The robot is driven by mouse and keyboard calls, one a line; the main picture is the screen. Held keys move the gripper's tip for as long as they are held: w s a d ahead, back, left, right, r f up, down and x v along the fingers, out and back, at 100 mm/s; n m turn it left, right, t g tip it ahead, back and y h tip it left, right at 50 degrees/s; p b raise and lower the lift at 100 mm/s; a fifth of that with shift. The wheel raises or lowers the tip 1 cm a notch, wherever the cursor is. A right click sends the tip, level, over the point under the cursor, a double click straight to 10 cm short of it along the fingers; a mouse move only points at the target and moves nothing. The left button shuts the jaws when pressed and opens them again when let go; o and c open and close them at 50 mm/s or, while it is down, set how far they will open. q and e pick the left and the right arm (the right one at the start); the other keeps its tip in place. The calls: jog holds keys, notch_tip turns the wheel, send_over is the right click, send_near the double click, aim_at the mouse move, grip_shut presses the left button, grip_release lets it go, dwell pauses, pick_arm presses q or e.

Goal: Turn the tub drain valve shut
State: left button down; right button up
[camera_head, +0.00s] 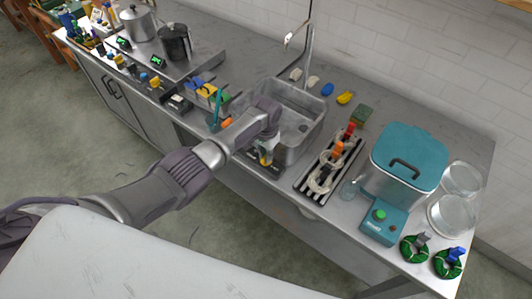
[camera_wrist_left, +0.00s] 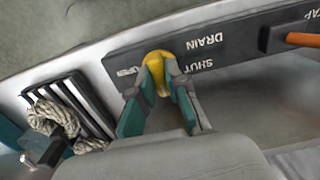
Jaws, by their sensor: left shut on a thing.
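The metal tub (camera_head: 308,101) is set in the counter, with a dark label panel (camera_wrist_left: 228,42) along its front. The yellow drain valve handle (camera_wrist_left: 158,62) is on that panel, between the words OPEN and SHUT, under DRAIN. My left gripper (camera_wrist_left: 160,85) is shut on the handle, with a teal-padded finger on each side of it. In the head view my left gripper (camera_head: 265,154) reaches over the tub's front, with a bit of yellow at its tips. The fingers partly cover the handle, so its exact angle is hard to tell. My right gripper is not in view.
An orange tap handle (camera_wrist_left: 303,39) is on the same panel, beside the drain handle. A striped rack (camera_head: 301,184) with skeins stands right of the tub. A teal-lidded pot (camera_head: 408,150) is farther right. Tools and small bins (camera_head: 205,92) stand left of the tub.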

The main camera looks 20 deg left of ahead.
pick_arm(q)
jog(key=shift+w, duration=0.1)
dwell(0.4)
jog(key=c, duration=1.4)
grip_release()
jog(key=shift+c, duration=0.2)
jog(key=shift+r, duration=0.1)
notch_tip(320, 180, up, 12)
